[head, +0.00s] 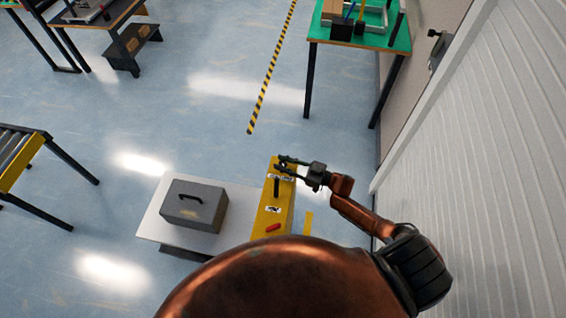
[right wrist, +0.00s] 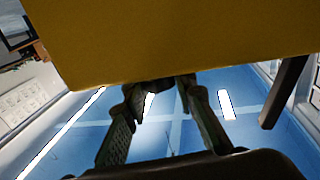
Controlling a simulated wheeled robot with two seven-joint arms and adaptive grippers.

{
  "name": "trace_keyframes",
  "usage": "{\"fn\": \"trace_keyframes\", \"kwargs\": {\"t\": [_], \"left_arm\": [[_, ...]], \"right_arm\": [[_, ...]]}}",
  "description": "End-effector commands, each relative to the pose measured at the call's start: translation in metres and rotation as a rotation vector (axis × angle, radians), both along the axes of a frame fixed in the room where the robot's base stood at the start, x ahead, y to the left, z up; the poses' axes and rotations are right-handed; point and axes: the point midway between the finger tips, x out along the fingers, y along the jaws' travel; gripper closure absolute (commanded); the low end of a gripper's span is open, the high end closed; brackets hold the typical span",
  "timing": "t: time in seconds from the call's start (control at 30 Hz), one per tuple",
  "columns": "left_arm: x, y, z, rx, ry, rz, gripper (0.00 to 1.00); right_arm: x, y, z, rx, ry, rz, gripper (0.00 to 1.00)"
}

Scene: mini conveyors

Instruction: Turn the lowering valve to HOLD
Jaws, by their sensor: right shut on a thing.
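A yellow panel (head: 262,218) stands beside the white platform and carries white labels, a dark upright bar (head: 276,189) and a red handle (head: 272,228). My right gripper (head: 285,166) reaches in from the right to the panel's far end. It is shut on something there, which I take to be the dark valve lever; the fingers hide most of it. In the right wrist view the fingers (right wrist: 160,88) meet just under the edge of the yellow panel (right wrist: 180,40). I cannot read the HOLD label or the valve's setting. My left gripper is not in view.
A grey case (head: 194,205) with a black handle sits on the white platform (head: 152,220) left of the panel. A white ribbed wall (head: 490,150) closes the right side. A green-topped table (head: 325,32) stands at the back. Open floor lies beyond the panel.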

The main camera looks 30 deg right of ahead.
Motion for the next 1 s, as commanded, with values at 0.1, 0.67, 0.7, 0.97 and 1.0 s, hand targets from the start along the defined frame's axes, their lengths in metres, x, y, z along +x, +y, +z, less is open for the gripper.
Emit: {"fn": "trace_keyframes", "kwargs": {"t": [0.1,0.67,0.7,0.97,1.0], "left_arm": [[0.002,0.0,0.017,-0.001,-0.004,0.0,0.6],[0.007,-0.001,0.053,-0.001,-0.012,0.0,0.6],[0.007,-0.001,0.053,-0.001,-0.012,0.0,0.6],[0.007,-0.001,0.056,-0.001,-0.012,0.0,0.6],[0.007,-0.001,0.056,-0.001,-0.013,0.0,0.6]], "right_arm": [[-0.001,0.001,0.005,0.007,0.003,-0.08,0.99],[-0.001,0.001,0.002,0.006,0.003,-0.478,0.99],[0.0,0.001,0.001,0.006,0.003,-0.497,0.99],[0.0,0.0,0.0,0.002,0.002,-0.57,0.99],[0.0,0.0,0.0,0.002,0.002,-0.575,0.99]]}}
